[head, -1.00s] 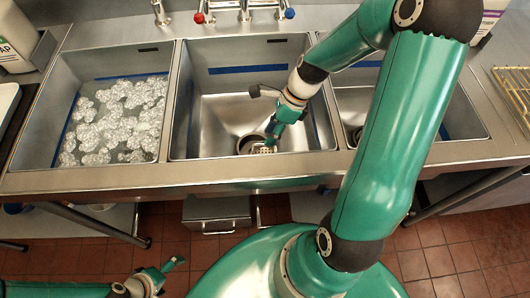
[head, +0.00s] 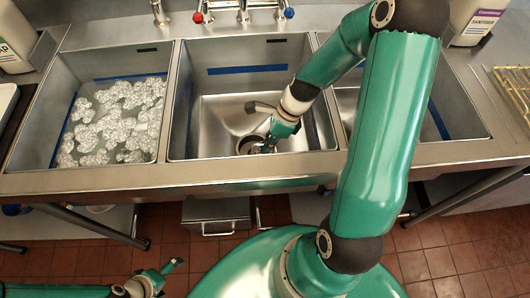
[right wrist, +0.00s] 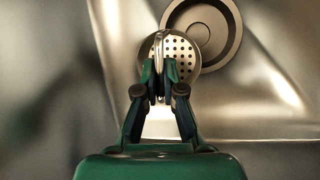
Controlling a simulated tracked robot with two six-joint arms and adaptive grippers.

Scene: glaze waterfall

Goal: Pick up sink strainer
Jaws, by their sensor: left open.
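The sink strainer (right wrist: 183,58) is a round metal disc with several holes and an upright metal piece. In the right wrist view it overlaps the edge of the round drain (right wrist: 222,55). My right gripper (right wrist: 160,68) is shut on the upright piece of the strainer, its fingertips on either side of it. In the head view my right gripper (head: 270,143) is down in the middle basin by the drain (head: 249,144), and hides most of the strainer. My left gripper (head: 174,275) is open and empty, low over the floor in front of the sink.
The middle basin (head: 215,115) is otherwise empty, with walls around my right gripper. The left basin (head: 75,90) holds water with foam. Taps (head: 243,12) stand behind. A labelled bottle (head: 478,22) stands at the back right, and a wire rack (head: 512,90) lies at the right.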

